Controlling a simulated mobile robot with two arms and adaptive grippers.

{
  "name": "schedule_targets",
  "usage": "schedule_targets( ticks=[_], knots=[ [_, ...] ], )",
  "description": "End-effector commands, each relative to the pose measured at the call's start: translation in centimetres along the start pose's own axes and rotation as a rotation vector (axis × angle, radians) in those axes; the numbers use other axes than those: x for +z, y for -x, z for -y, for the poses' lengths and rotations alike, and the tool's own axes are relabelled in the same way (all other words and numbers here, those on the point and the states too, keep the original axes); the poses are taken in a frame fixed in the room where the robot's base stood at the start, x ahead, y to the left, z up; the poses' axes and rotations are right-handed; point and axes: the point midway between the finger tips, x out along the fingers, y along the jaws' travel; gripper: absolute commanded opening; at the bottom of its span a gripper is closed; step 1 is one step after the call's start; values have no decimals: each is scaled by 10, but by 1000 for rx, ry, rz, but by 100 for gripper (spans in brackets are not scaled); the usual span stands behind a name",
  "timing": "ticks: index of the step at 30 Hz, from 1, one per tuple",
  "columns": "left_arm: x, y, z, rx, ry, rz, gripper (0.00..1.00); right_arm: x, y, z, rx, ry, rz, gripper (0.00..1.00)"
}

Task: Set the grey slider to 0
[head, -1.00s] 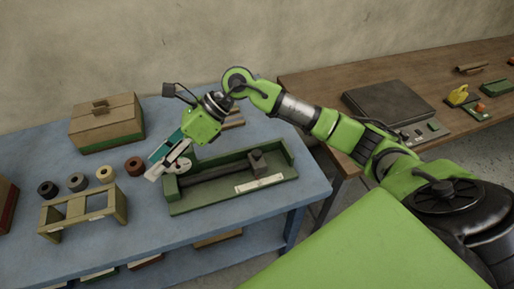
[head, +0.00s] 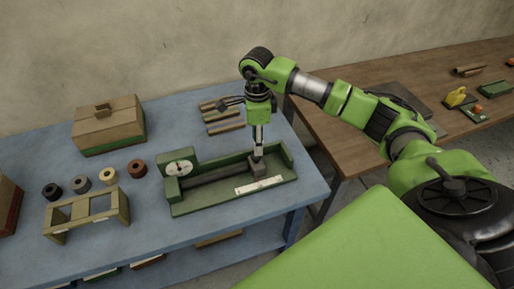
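The green device (head: 190,206) sits on the blue table, with a long trough and a white round dial (head: 178,168) at its left end. The grey slider (head: 263,170) is a block near the right end of the trough. A pale scale strip (head: 258,186) runs along the front edge below it; its marks are too small to read. My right gripper (head: 258,152) points straight down at the slider's top. Its fingers look close together; whether they grip the slider's knob I cannot tell. My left gripper is not in view.
A wooden rack (head: 85,214) and several small rolls (head: 108,176) stand left of the device. Short rods (head: 224,126) lie behind the device. A brown table (head: 325,135) stands to the right.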

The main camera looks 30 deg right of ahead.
Motion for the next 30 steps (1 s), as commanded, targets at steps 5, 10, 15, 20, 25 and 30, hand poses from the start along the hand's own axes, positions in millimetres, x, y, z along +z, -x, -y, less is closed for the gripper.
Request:
schedule_targets(
  ticks=[5, 10, 15, 20, 25, 30],
  knots=[
    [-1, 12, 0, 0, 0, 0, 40, 0, -31, -1, 4, -1, 0, 39],
    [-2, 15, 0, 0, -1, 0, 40, 1, -49, -1, 2, -1, 2, 39],
    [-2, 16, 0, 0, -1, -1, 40, 1, -55, 0, 0, 0, 2, 39],
    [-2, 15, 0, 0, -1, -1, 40, 1, -55, 0, 0, 0, 2, 39],
    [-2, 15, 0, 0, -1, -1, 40, 1, -55, 0, 0, 0, 2, 6],
    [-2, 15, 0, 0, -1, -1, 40, 2, -55, 0, -1, 0, 3, 0]
  ],
)
